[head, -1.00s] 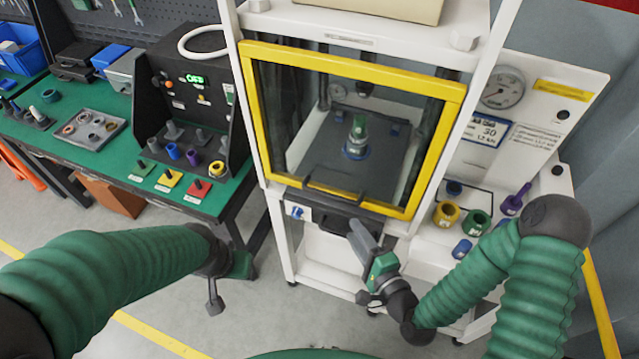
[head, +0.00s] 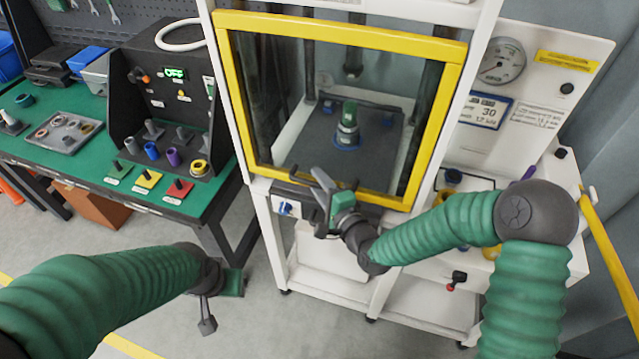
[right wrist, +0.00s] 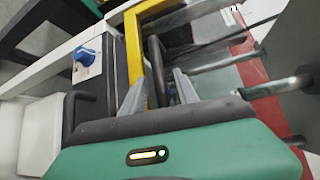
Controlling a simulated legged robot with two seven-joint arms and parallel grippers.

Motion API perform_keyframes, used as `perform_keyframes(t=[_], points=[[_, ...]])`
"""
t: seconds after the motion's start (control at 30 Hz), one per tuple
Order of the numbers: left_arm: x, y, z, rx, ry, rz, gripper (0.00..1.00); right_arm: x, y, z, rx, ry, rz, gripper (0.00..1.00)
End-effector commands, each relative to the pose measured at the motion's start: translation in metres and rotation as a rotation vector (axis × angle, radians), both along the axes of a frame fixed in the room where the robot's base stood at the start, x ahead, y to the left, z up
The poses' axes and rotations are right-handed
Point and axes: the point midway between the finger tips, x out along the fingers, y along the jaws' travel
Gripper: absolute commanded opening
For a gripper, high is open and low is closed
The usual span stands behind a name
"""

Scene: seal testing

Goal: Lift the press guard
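The press guard is a clear panel in a yellow frame (head: 340,32). It is down across the front of the white press, and its lower yellow edge also shows in the right wrist view (right wrist: 134,50). A dark handle bar (right wrist: 157,72) runs along the guard's lower edge. My right gripper (head: 322,186) is at this handle; in the right wrist view its two grey fingers (right wrist: 158,92) are apart, with the bar between them. I see gaps beside the bar. My left gripper (head: 208,316) hangs low in front of the green bench, away from the guard; its opening is unclear.
Behind the guard, a grey and green part (head: 347,128) stands on the press plate. A blue knob (head: 285,208) sits below the guard at left. A gauge panel (head: 502,60) stands at right. The green bench (head: 95,165) holds trays and several small parts.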

Motion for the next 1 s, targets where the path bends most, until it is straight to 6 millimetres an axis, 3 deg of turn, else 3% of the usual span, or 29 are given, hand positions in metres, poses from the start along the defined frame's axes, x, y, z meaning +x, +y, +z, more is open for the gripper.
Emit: perform_keyframes(t=[0.17,0.47,1.0], points=[[-0.0001,0.0001,-0.0002,0.0,0.0,0.0,0.36,-0.0002,0.0003,-0.0001,-0.001,0.0,0.0,0.36],[-0.0001,0.0001,-0.0002,0.0,0.0,0.0,0.36,0.0002,-0.0001,-0.0008,0.0,0.001,0.0,0.0],[-0.0001,0.0001,-0.0004,0.0,0.0,0.0,0.36,-0.0001,-0.002,-0.003,-0.003,0.006,-0.003,0.0]])
